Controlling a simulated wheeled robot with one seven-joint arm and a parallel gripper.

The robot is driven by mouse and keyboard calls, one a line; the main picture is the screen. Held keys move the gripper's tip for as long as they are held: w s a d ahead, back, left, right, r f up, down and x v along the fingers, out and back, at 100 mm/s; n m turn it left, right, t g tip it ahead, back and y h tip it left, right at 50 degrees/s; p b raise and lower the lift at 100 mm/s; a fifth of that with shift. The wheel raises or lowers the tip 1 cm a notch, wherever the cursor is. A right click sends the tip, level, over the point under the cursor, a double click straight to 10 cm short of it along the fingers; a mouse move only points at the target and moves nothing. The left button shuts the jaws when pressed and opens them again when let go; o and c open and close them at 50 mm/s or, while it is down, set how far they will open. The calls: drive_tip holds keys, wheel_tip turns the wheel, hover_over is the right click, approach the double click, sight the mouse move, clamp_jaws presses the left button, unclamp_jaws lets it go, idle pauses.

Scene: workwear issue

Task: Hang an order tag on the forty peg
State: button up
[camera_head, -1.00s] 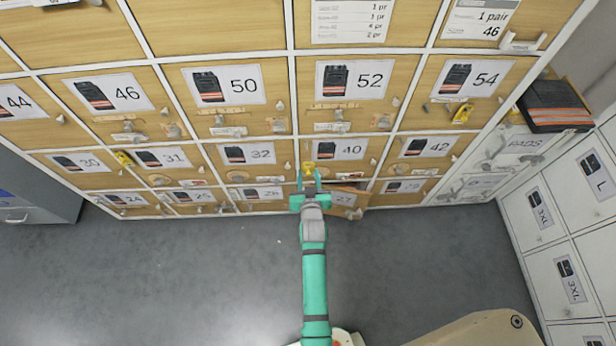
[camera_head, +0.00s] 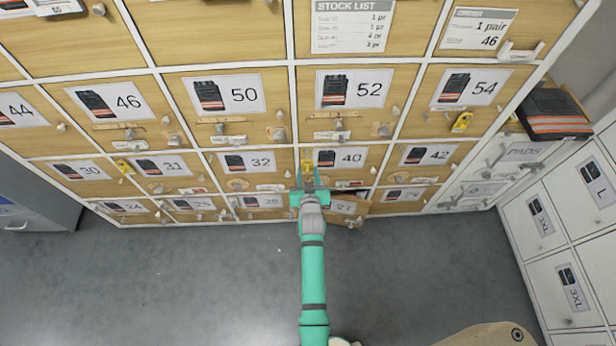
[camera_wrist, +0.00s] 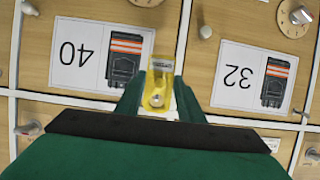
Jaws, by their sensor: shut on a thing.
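My gripper (camera_head: 308,183) is shut on a yellow order tag (camera_head: 307,167), in front of the wooden doors. The tag also shows between the fingers in the wrist view (camera_wrist: 158,84), with a round hole or metal piece near its lower end. The tag is beside the 40 label (camera_head: 339,158), close to the divider between doors 40 and 32. In the wrist view the 40 label (camera_wrist: 88,55) is upside down, left of the tag. A small pale peg (camera_wrist: 27,9) shows at the far corner of the 40 door. I cannot tell whether the tag touches the door.
The 32 label (camera_head: 249,161) is left of the tag. Below, the 27 door (camera_head: 345,208) stands ajar. Other yellow tags hang by 54 (camera_head: 461,122) and 31 (camera_head: 124,168). Knobs and card holders stick out from the doors. The grey floor (camera_head: 200,275) is clear.

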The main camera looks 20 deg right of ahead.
drive_tip(key=shift+w+d+f, duration=0.1)
drive_tip(key=shift+w+d, duration=0.1)
drive_tip(key=shift+w, duration=0.55)
drive_tip(key=shift+w+d+f, duration=0.1)
drive_tip(key=shift+w+d, duration=0.1)
drive_tip(key=shift+w, duration=0.55)
drive_tip(key=shift+w+d+f, duration=0.15)
drive_tip(key=shift+w+f, duration=0.15)
drive_tip(key=shift+w, duration=0.3)
drive_tip(key=o, duration=1.1)
drive_tip(key=v, duration=1)
drive_tip(key=shift+s, duration=0.4)
